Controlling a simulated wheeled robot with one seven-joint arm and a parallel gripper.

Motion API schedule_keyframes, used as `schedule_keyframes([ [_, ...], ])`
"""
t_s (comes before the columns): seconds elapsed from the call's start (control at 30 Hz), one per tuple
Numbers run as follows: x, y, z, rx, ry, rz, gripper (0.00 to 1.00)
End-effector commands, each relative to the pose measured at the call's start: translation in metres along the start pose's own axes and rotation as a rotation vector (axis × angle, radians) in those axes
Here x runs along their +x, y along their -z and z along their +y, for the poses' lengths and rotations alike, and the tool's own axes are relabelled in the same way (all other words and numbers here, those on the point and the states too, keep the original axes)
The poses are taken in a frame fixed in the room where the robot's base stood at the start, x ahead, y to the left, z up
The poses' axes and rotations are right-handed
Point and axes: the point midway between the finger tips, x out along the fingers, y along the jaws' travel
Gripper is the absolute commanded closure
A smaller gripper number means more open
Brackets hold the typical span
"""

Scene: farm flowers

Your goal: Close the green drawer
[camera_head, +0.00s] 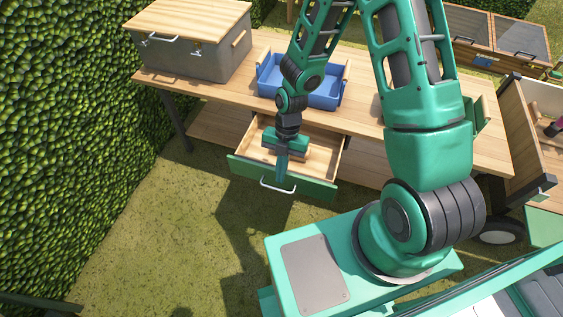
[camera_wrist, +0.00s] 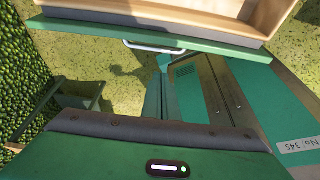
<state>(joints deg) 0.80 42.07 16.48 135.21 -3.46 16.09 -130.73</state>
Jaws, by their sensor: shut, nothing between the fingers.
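The green drawer (camera_head: 310,184) stands pulled out from under the wooden table, with a wooden inside and a pale metal handle (camera_head: 277,187) on its green front. My gripper (camera_head: 282,173) points down at the drawer, close to its front panel, with its fingers shut and empty. From the head view I cannot tell whether the fingers touch the panel. In the wrist view the green drawer front (camera_wrist: 98,36) and its handle (camera_wrist: 153,47) show across the top, with part of the wooden inside above. The fingers (camera_wrist: 164,66) show below, near the handle.
A blue crate (camera_head: 322,97) and a grey box with a wooden lid (camera_head: 205,60) stand on the table (camera_head: 365,118) above. A hedge (camera_head: 70,120) runs along the left. A wooden cart (camera_head: 520,135) stands at the right. Open grass (camera_head: 150,240) lies in front of the drawer.

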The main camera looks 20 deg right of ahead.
Motion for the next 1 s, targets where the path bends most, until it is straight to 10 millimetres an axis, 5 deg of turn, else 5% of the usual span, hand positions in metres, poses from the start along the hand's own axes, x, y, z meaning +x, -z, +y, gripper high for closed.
schedule_keyframes([
  [0.2, 0.035, 0.001, -0.001, 0.001, 0.003, 0.003, 1.00],
  [0.5, 0.021, -0.034, 0.000, 0.001, 0.000, -0.001, 1.00],
  [1.0, 0.019, -0.038, 0.000, -0.001, 0.001, -0.001, 1.00],
])
